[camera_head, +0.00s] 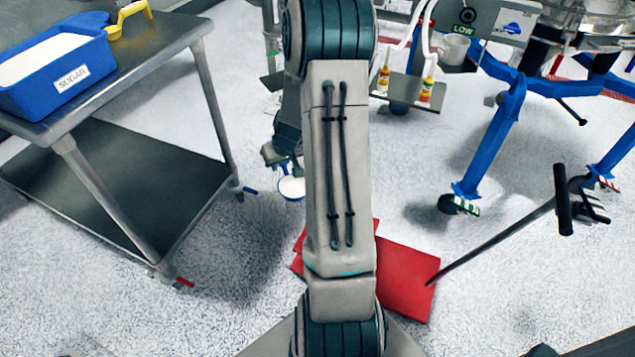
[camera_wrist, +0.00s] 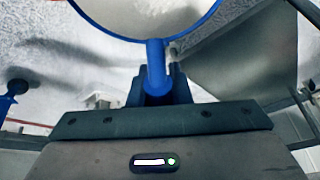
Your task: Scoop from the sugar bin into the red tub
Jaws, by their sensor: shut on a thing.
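The blue sugar bin (camera_head: 75,79), labelled SUGAR and filled with white powder, stands on the metal table at the upper left. My gripper (camera_wrist: 158,85) is shut on the handle of a blue round scoop (camera_wrist: 157,62). In the head view the scoop (camera_head: 291,195) hangs over the floor, right of the table and left of my arm, which partly hides the gripper. The scoop looks level, with white in its bowl, seemingly sugar. I cannot clearly make out a red tub; a red flat-looking thing (camera_head: 405,283) lies on the floor, partly behind my arm.
A metal table (camera_head: 135,62) with a lower shelf fills the left, with a yellow-handled tool (camera_head: 128,17) beside the bin. A blue-legged machine (camera_head: 495,135) stands at the upper right. A dark pole (camera_head: 500,238) slants across the right floor.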

